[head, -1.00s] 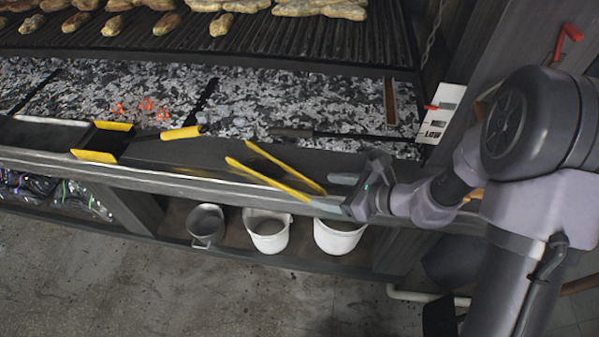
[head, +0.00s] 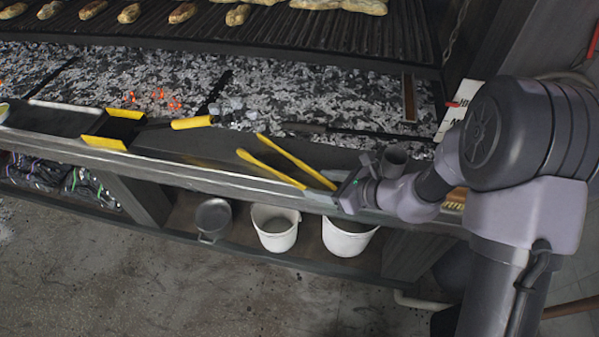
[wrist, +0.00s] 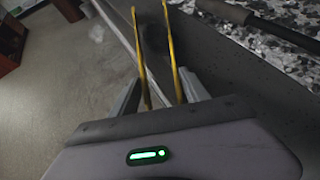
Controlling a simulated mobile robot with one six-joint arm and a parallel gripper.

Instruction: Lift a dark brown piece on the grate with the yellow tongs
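The yellow tongs (head: 280,158) lie along the front ledge, their two arms spread and pointing up-left. My gripper (head: 328,184) is at their right end. In the wrist view, my open gripper (wrist: 163,88) has one grey finger on each outer side of the yellow tongs (wrist: 174,50); contact cannot be told. The grate (head: 330,35) is at the top of the head view and carries several pale to brown pieces. A browner piece (head: 183,13) lies near its front left. The upper part of the grate is out of view.
Ash and embers (head: 290,95) lie below the grate. A yellow-edged scoop (head: 107,140) and a tool with a yellow handle (head: 192,122) lie left of the tongs. White buckets (head: 276,240) and a grey pot (head: 212,218) stand on the lower shelf. The floor in front is clear.

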